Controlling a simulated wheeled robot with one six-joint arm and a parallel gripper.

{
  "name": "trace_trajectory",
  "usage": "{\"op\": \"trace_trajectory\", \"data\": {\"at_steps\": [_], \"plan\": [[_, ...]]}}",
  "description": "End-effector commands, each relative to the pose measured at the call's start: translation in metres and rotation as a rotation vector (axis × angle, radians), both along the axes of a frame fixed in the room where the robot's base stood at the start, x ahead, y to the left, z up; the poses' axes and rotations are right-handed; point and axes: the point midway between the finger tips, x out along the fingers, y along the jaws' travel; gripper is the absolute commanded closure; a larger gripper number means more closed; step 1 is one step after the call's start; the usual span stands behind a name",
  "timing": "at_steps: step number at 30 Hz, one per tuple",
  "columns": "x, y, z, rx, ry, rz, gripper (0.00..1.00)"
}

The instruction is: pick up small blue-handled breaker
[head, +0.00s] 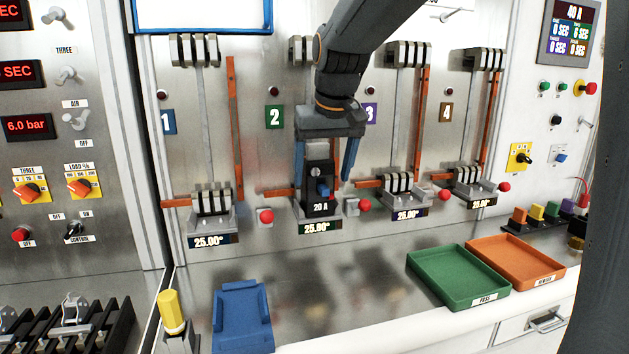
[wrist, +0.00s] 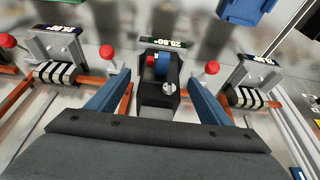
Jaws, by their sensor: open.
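The small breaker (head: 318,172) is a black block with a blue handle, marked 20 A, seated upright in the panel's second station. In the wrist view the same breaker (wrist: 157,92) lies in the centre, with its blue handle and a red part beside it. My gripper (head: 322,180) is in front of it, with one blue finger at each side. In the wrist view my gripper (wrist: 159,76) is open, its fingers straddling the breaker with visible gaps. The breaker's upper part is partly hidden by my gripper in the head view.
Empty stations flank it, with a left clip base (head: 211,203) and a right clip base (head: 404,192). Orange bars and red knobs (head: 364,205) stand close by. A blue cradle (head: 242,318), a green tray (head: 459,280) and an orange tray (head: 515,264) sit on the bench below.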

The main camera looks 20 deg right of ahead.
Motion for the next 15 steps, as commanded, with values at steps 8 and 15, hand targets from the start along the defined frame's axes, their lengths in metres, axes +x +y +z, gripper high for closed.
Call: {"op": "trace_trajectory", "data": {"at_steps": [8, 15], "plan": [[0.018, 0.001, 0.0, 0.0, 0.002, 0.002, 0.27], [0.051, 0.001, 0.001, 0.0, 0.0, 0.002, 0.27]]}}
